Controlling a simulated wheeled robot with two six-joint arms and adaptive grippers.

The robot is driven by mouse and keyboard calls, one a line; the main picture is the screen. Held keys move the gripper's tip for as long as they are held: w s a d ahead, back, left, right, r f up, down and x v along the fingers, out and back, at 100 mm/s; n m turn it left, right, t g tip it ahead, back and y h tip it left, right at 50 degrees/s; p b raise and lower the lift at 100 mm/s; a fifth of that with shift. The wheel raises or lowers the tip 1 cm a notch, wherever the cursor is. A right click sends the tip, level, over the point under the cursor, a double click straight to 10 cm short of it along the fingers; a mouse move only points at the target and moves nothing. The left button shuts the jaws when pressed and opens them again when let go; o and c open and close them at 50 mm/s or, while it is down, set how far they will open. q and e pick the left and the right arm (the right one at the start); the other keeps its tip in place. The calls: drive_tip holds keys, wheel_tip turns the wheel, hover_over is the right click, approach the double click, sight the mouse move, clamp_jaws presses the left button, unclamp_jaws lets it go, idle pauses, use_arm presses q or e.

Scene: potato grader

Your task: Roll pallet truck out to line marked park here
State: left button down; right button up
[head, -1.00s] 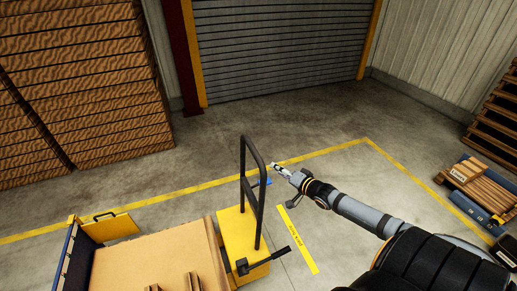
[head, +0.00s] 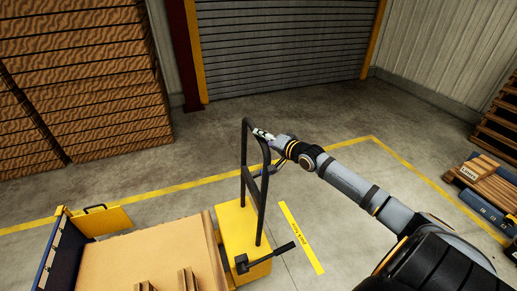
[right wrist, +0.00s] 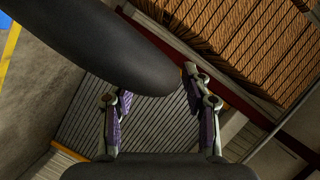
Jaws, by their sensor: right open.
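The pallet truck (head: 238,232) has a yellow body and a tall black loop handle (head: 245,160), standing upright at lower centre in the head view. My right gripper (head: 262,134) is open at the top of the handle loop. In the right wrist view a thick dark bar (right wrist: 90,45), apparently the handle, comes in from upper left and its rounded end reaches the space between my open fingers (right wrist: 158,98). I cannot tell if they touch. A yellow floor strip with small dark lettering (head: 301,238) lies right of the truck. My left gripper is out of view.
A large cardboard-coloured load (head: 150,262) stands left of the truck. Stacked wooden crates (head: 85,75) fill the upper left. A grey roller door (head: 285,50) is behind. A pallet with planks (head: 492,180) is at right. The floor beyond the handle is clear.

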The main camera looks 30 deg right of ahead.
drive_tip(key=shift+x, duration=1.05)
drive_tip(key=shift+w+a, duration=0.1)
drive_tip(key=shift+w, duration=0.35)
drive_tip(key=shift+c, duration=0.2)
clamp_jaws()
